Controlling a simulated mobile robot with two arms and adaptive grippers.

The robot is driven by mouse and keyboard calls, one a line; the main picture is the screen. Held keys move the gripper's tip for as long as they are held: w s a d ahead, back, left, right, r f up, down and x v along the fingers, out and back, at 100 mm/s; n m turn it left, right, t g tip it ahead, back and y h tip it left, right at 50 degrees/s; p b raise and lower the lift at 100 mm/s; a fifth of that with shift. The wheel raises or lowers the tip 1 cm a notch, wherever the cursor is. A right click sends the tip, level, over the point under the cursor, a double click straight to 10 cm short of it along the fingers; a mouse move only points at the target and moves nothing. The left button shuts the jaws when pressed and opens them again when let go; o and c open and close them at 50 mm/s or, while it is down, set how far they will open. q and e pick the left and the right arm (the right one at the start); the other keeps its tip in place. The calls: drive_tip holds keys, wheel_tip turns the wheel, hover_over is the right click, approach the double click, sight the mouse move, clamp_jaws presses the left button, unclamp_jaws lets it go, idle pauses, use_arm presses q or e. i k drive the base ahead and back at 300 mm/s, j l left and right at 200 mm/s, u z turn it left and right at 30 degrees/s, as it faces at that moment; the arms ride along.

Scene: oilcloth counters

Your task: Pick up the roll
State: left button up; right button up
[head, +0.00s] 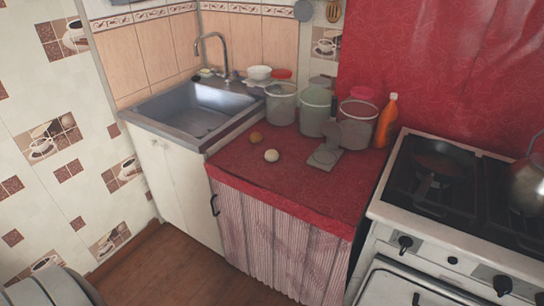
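A small round brown item (256,137), which looks like the roll, lies on the red counter (230,172) to the right of the sink. A pale round item (271,155) lies just in front of it, slightly to the right. The two look close but apart. Neither of my grippers is in view, and nothing is seen touching the roll.
Several clear buckets (281,105) stand behind the round items. A grey stand-like object (325,157) and an orange bottle (386,121) are to the right. The sink (196,110) is left; the stove (455,200) holds a pan (440,160). The counter's front is clear.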

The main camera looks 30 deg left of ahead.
sight(271, 155)
drive_tip(key=i+j, duration=0.1)
drive_tip(key=j, duration=0.5)
drive_tip(key=i+j, duration=0.1)
drive_tip(key=j, duration=0.45)
drive_tip(key=i+j, duration=0.1)
drive_tip(key=j, duration=0.5)
